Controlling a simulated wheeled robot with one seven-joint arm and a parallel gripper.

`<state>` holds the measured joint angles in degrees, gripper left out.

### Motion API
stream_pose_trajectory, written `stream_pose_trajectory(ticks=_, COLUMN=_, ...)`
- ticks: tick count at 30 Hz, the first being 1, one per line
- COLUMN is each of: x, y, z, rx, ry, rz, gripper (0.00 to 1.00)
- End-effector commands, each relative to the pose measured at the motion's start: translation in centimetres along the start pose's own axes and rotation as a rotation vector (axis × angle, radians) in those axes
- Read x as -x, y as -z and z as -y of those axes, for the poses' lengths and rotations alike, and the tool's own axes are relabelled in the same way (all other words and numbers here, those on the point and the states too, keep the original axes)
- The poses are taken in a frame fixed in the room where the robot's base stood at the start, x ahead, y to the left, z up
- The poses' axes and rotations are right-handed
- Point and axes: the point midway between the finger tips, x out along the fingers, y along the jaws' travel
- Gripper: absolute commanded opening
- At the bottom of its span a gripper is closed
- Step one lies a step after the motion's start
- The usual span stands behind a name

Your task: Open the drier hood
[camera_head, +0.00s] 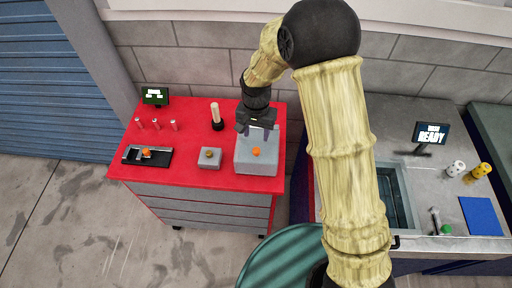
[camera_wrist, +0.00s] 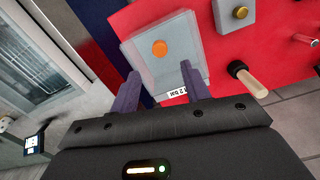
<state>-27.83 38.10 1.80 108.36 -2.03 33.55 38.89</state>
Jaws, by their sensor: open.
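The drier hood, a grey box (camera_head: 258,165) with an orange knob (camera_head: 255,152), stands at the right end of the red cabinet top. In the wrist view the hood (camera_wrist: 185,30) looks partly see-through, with the orange knob (camera_wrist: 159,48) on it and a small white label at its edge. It looks closed. My gripper (camera_head: 257,130) is over the back part of the hood. In the wrist view its two purple fingers (camera_wrist: 160,75) are open and empty, pointing toward the hood, with the knob beyond the gap. I cannot tell whether they touch the hood.
A small grey box with a brass knob (camera_head: 209,156), a wooden-handled tool (camera_head: 216,114), a black tray (camera_head: 147,155) and a small display (camera_head: 155,96) share the red top (camera_head: 185,185). A grey bench with a sink (camera_head: 395,195) and a READY display (camera_head: 431,133) stands right.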

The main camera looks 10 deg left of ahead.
Motion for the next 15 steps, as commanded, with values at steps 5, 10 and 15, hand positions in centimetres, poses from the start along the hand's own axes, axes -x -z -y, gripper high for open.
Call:
stream_pose_trajectory(ticks=5, x=-2.8, y=-0.1, z=-0.1, rx=-0.001, ry=-0.003, rz=0.005, gripper=0.47)
stream_pose_trajectory(ticks=10, x=-5.3, y=-0.1, z=-0.1, rx=-0.001, ry=-0.003, rz=0.004, gripper=0.47)
stream_pose_trajectory(ticks=15, x=-7.7, y=-0.1, z=-0.1, rx=0.000, ry=-0.002, rz=0.003, gripper=0.47)
